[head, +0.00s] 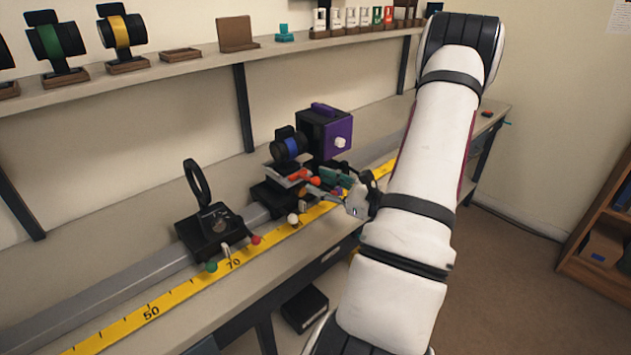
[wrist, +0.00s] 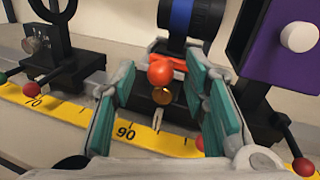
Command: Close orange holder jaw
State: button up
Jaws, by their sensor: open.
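The orange holder jaw (wrist: 172,62) sits on a dark carriage below a black lens with a blue band (wrist: 182,14). Its round orange knob (wrist: 159,76) faces me. In the head view the orange jaw part (head: 299,174) shows beside my gripper (head: 334,184). In the wrist view my gripper (wrist: 160,80) is open, with one teal-padded finger on each side of the knob. Gaps show between the knob and both pads, so it is not gripped. A small brass knob (wrist: 162,96) sits just below the orange one. My fingers hide part of the carriage.
A purple-faced box (head: 338,140) with a white knob stands close behind and right of the holder. A black carriage with an upright ring (head: 196,183) stands left on the rail. A yellow scale (head: 185,289) runs along the bench front. Red knobs (wrist: 304,167) stick out nearby.

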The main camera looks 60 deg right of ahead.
aim_at(307, 177)
jog(key=shift+w, duration=1.1)
grip_shut()
jog(key=shift+w+d+f+b, duration=0.15)
jog(key=shift+w+b, duration=0.2)
jog(key=shift+w, duration=0.4)
jog(key=shift+w+d+r+b, duration=0.15)
jog(key=shift+w+b, duration=0.15)
jog(key=shift+w, duration=0.55)
grip_release()
jog(key=shift+d, duration=0.1)
